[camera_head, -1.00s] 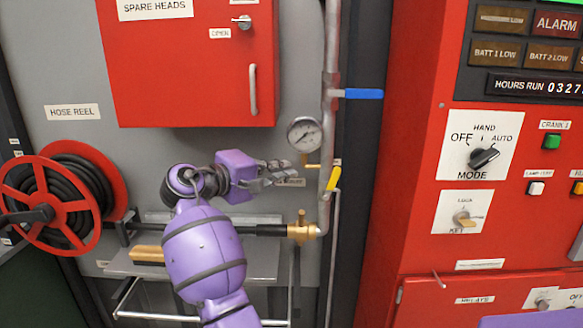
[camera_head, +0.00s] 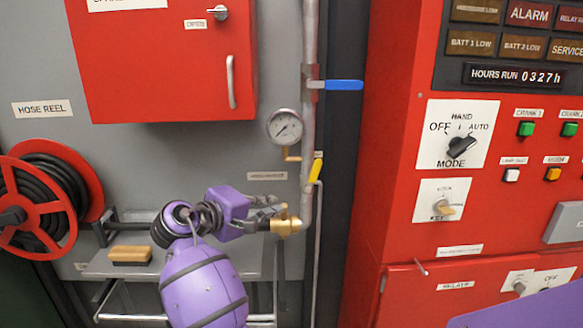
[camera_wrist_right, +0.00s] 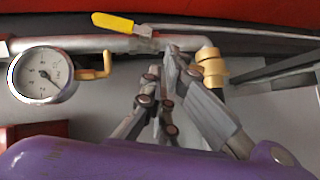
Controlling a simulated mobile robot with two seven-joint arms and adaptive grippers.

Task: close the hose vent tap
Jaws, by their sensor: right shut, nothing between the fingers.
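A yellow tap lever (camera_head: 316,170) is on the grey vertical pipe, nearly in line with it and slightly tilted. It also shows in the wrist view (camera_wrist_right: 115,23). Below it, a brass fitting (camera_head: 286,224) with a short upright stem sits at the pipe's lower end; it shows in the wrist view too (camera_wrist_right: 212,66). I cannot tell from the labels which part is the hose vent tap. My right gripper (camera_head: 276,207) is shut and empty, beside the brass fitting and partly overlapping it in the head view; contact is unclear. My left gripper is not in view.
A pressure gauge (camera_head: 285,127) on a brass elbow and a blue lever (camera_head: 344,85) are higher on the pipe. A red cabinet (camera_head: 160,65) hangs above, a hose reel (camera_head: 45,200) is left, and a red control panel (camera_head: 400,170) stands right. A wooden-backed brush (camera_head: 130,255) lies on the shelf.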

